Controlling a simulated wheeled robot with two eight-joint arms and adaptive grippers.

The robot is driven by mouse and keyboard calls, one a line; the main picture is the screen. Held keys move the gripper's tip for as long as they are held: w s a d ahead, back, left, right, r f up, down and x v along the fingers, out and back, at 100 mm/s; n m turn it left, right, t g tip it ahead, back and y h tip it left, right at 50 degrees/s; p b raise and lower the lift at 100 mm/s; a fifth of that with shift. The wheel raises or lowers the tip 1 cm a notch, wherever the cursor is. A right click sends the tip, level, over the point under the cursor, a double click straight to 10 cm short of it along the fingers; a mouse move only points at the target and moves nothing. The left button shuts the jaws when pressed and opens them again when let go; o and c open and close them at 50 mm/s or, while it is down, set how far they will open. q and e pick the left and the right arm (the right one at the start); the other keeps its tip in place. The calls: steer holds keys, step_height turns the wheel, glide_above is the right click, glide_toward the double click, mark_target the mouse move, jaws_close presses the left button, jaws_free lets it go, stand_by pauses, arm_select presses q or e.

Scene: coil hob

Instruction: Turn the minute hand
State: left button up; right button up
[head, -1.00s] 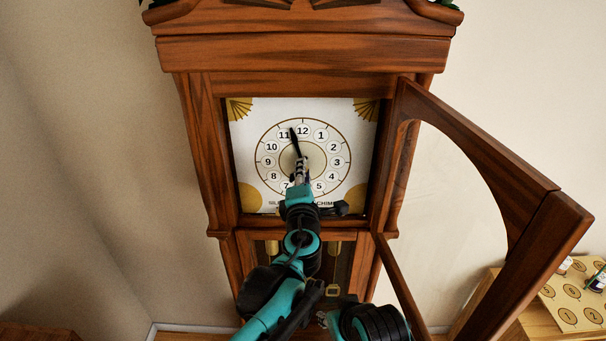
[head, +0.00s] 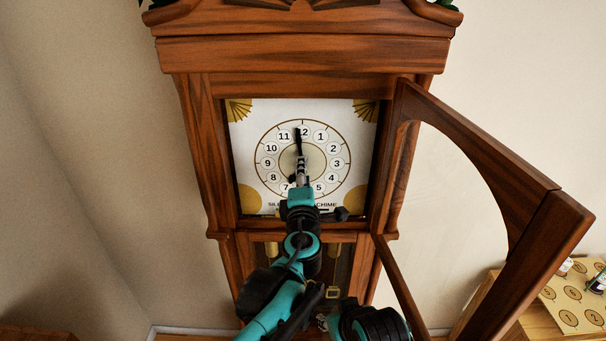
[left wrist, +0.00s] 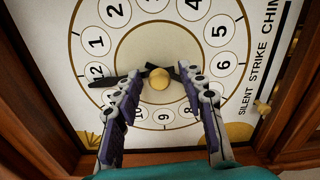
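The clock dial (head: 345,185) is white with a ring of numbers, inside an open wooden case. The black minute hand (head: 299,142) points up, just left of the 12. My left gripper (head: 302,163) reaches up to the dial's middle from below. In the left wrist view the dial is turned, with 12 at the left. There the gripper (left wrist: 160,74) is open, its fingertips on either side of the brass centre knob (left wrist: 159,79). The minute hand (left wrist: 101,82) passes behind the left-hand finger; contact is unclear. Another dark hand part shows beside the right-hand finger, partly hidden.
The clock's wooden door (head: 490,160) stands open to the right. A small wooden stand with a numbered yellow board (head: 572,300) is at the lower right. The wall beside the clock at the left is clear.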

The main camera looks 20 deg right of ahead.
arm_select(q)
steer(key=v, duration=1.2)
